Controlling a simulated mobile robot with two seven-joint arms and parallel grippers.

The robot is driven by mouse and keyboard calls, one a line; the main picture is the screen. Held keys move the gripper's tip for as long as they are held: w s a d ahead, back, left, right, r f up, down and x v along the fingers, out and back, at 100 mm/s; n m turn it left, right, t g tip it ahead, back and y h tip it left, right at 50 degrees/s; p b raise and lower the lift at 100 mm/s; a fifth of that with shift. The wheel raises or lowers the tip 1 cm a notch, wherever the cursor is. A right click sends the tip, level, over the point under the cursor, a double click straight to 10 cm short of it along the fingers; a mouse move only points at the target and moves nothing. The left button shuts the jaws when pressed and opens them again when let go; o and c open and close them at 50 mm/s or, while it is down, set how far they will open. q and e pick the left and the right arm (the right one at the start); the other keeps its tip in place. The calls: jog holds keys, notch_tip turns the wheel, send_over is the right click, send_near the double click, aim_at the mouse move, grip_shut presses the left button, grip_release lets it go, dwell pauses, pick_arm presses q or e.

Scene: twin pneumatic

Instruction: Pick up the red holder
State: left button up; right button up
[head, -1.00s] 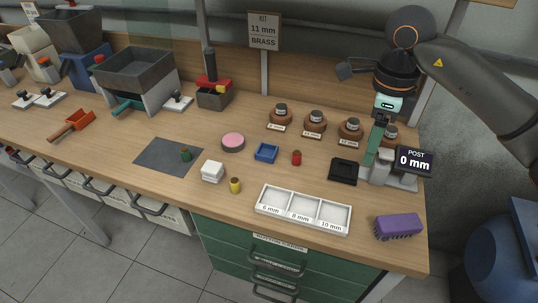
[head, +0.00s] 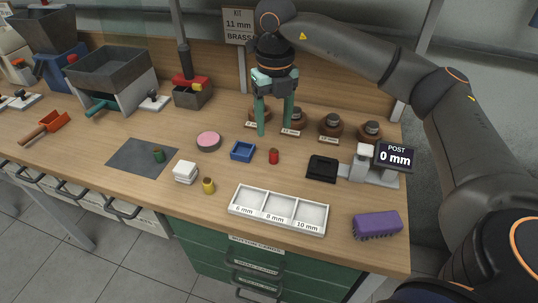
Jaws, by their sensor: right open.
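The red holder (head: 273,157) is a small red cylinder with a dark top. It stands upright on the wooden bench (head: 130,228), between a blue tray and a black pad. My right gripper (head: 274,132) points down with its two green fingers apart and nothing between them. Its fingertips show just behind and above the red holder in the head view, not touching it. The exact height above the bench is hard to tell. My left gripper is not in view.
A blue tray (head: 243,151) is left of the holder, a black pad (head: 322,168) right. A white three-part tray (head: 278,210) lies in front. Brown round pieces (head: 331,125) stand behind. A yellow holder (head: 208,186) and green holder (head: 158,155) stand further left.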

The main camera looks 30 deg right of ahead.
aim_at(274, 150)
notch_tip(274, 150, down, 4)
jog(key=shift+f, duration=0.2)
jog(key=f, duration=0.5)
jog(key=shift+w+d, duration=0.2)
jog(key=shift+w, duration=0.1)
grip_shut()
